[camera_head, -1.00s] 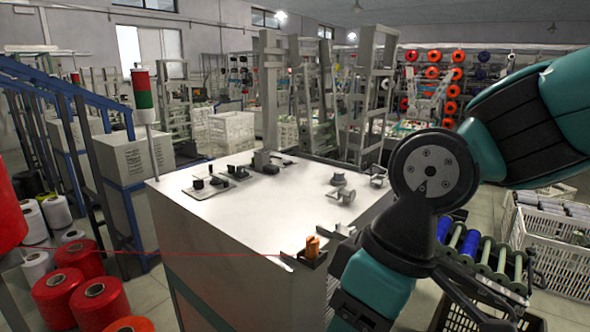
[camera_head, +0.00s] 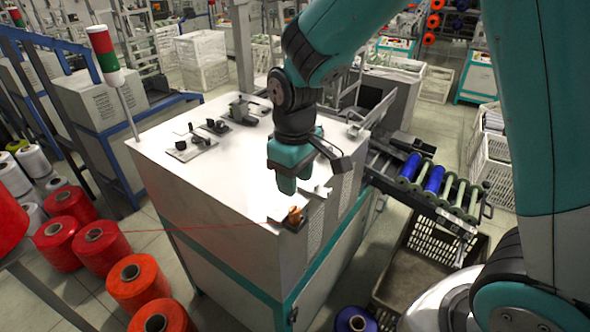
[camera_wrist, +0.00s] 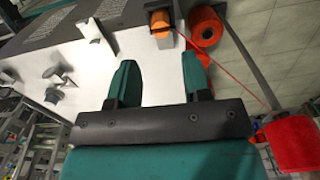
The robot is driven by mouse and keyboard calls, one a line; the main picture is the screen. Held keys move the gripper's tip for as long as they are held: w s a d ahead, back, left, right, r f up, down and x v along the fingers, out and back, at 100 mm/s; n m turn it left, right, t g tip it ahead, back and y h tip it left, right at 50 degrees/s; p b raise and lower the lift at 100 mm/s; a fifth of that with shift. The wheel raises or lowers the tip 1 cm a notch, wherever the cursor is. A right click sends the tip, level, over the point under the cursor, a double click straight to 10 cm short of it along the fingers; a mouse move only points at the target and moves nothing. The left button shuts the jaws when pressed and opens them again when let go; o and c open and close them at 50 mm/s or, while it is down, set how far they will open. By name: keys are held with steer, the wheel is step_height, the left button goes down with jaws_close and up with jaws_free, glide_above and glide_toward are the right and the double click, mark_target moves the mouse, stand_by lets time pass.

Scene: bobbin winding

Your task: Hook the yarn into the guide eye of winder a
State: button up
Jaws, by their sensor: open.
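The winder (camera_head: 225,172) is a white-topped cabinet with a signal lamp. A thin red yarn (camera_head: 190,228) runs from the left to an orange piece (camera_head: 294,214) in a dark holder at the cabinet's front corner. My gripper (camera_head: 288,186) points down over the cabinet top, behind the orange piece. In the wrist view my gripper (camera_wrist: 162,75) is open, its fingers apart and nothing between them. A small metal bracket (camera_wrist: 95,35) stands on the top; I cannot tell whether it is the guide eye.
Red and orange yarn cones (camera_head: 102,246) stand on the floor at left. A roller rack with blue bobbins (camera_head: 433,180) adjoins the cabinet's right side. A dark crate (camera_head: 425,265) is below it. Black control parts (camera_head: 195,145) sit on the cabinet top.

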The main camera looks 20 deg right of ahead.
mark_target(295, 209)
step_height(295, 209, down, 8)
steer(key=b, duration=0.5)
steer(key=shift+r, duration=0.1)
steer(key=c, duration=0.7)
step_height(295, 209, up, 5)
steer(key=p, duration=0.4)
steer(key=shift+c, duration=0.2)
steer(key=shift+f, duration=0.2)
